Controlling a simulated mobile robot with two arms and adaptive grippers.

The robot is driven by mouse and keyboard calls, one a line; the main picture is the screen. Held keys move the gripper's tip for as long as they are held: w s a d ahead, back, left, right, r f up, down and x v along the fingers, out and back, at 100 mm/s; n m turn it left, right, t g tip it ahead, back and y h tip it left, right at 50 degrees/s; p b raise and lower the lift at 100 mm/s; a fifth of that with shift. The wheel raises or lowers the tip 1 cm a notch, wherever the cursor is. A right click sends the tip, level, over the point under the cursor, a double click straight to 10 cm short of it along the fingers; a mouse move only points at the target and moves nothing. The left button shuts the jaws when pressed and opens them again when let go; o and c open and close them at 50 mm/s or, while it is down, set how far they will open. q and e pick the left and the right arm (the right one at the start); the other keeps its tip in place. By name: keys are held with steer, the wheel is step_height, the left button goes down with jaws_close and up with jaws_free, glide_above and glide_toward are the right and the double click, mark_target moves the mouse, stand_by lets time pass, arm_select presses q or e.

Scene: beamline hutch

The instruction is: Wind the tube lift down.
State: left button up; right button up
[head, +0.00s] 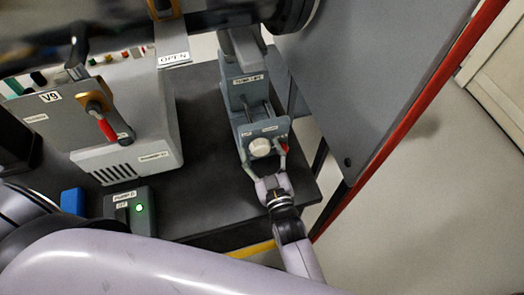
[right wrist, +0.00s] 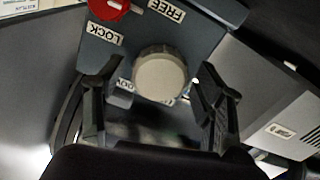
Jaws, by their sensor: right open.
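The tube lift (head: 241,90) is a grey-blue stand on the dark table, below a large dark tube. A round white knob (head: 260,147) sits on its front face; it also shows in the right wrist view (right wrist: 160,77). Beside it is a red lock knob (right wrist: 110,6) between LOCK and FREE labels; its white mark points to the FREE side. My right gripper (head: 265,162) is open, with its fingers on either side of the white knob in the right wrist view (right wrist: 160,88). I cannot tell whether they touch it. My left gripper is out of view.
A grey box (head: 125,155) with a red-handled valve (head: 108,127) stands to the left. A small box with a green light (head: 139,208) is nearer me. A large grey panel (head: 375,85) with a red edge rises on the right. Dark tabletop (head: 205,150) is clear between.

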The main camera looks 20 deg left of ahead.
steer(key=v, duration=1.2)
stand_by(0.5)
